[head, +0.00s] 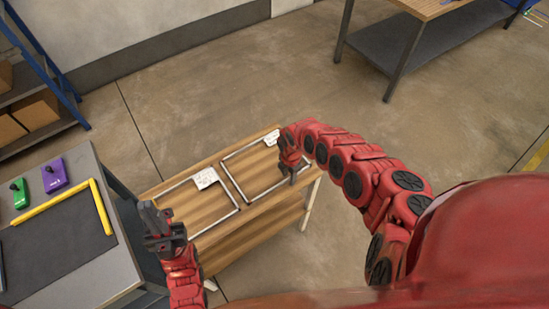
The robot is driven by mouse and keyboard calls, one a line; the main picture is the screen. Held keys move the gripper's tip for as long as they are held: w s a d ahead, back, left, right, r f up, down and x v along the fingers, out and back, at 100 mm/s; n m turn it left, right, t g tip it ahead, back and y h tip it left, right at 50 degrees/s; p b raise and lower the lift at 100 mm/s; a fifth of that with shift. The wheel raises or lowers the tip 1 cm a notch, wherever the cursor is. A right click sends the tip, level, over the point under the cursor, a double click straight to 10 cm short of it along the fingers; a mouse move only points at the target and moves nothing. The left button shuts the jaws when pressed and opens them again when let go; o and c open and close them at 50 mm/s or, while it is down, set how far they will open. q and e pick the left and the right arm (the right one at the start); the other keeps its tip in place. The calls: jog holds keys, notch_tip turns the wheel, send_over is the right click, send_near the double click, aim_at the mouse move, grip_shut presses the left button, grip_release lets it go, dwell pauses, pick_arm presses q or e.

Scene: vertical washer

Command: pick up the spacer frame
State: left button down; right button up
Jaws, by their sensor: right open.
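Two thin grey rectangular spacer frames lie flat, side by side, on a slatted wooden table. The left frame (228,192) and the right frame (238,187) each have a white label at a far corner. My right gripper (293,178) is over the right side of the right frame, pointing down, and is open. It hides part of that side, and I cannot tell whether it touches the frame. My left gripper (150,212) is at the left end of the table, beside the left frame and apart from it. Its finger gap is not clear.
The wooden table (250,222) stands on open floor. At left is a grey workbench (85,275) with a dark mat, a yellow bar (103,208), and green (20,193) and purple (54,175) devices. Shelves with boxes stand far left; another table (425,8) is at the back right.

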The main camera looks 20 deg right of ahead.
grip_shut()
dwell(0.5)
